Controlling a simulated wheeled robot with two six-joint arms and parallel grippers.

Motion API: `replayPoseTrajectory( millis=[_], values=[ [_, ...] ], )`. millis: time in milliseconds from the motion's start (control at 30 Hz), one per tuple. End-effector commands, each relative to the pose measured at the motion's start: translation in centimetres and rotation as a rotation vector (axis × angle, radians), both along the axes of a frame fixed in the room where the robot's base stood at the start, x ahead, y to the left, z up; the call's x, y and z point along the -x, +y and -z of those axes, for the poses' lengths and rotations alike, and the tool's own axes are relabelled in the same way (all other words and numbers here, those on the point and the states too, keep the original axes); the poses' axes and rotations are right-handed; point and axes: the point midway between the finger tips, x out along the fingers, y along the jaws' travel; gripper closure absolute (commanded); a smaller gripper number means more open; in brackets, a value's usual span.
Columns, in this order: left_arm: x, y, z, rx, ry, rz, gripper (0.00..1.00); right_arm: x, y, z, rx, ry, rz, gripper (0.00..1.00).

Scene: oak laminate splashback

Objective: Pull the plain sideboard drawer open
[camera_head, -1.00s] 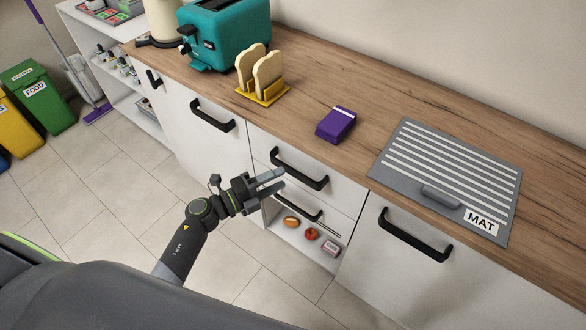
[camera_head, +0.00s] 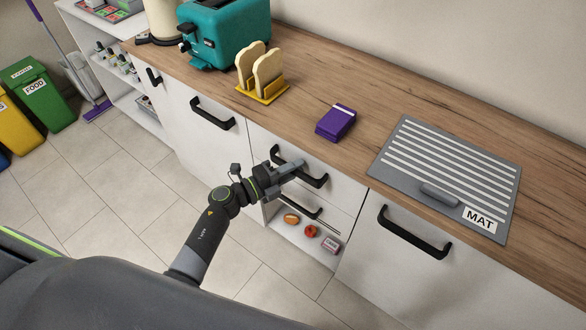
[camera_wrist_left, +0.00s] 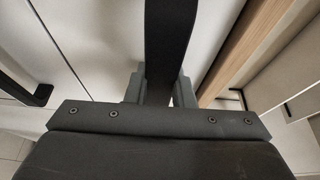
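The white sideboard drawer front (camera_head: 262,143) sits under the wooden worktop and looks closed, flush with its neighbours. Its black bar handle (camera_head: 316,181) is partly covered by my left gripper (camera_head: 291,168). In the left wrist view the dark handle (camera_wrist_left: 168,40) runs between the two grey fingers of my left gripper (camera_wrist_left: 160,92), which sit close against both its sides. The gripper looks shut on the handle. My right gripper is not in view.
On the worktop (camera_head: 380,100) are a teal toaster (camera_head: 225,35), a toast rack (camera_head: 262,92), a purple box (camera_head: 336,122) and a grey mat (camera_head: 450,165). The floor in front is clear.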

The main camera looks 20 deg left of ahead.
Motion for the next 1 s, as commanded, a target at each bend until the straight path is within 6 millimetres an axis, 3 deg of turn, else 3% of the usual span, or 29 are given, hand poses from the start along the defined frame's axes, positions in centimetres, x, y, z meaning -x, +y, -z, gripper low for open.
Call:
replayPoseTrajectory(
  millis=[300, 467, 667, 1000],
  values=[
    [0.2, 0.1, 0.0, -0.001, 0.001, 0.000, 1.00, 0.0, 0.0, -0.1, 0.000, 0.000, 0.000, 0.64],
    [1.5, 0.6, 0.0, -0.001, 0.004, 0.000, 1.00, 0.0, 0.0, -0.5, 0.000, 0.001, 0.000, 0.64],
    [5.7, 2.1, 0.0, -0.002, 0.009, -0.001, 1.00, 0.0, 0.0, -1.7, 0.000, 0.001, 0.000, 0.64],
    [16.8, 6.1, 0.2, -0.003, 0.009, 0.000, 1.00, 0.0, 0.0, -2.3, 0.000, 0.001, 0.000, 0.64]
  ],
)
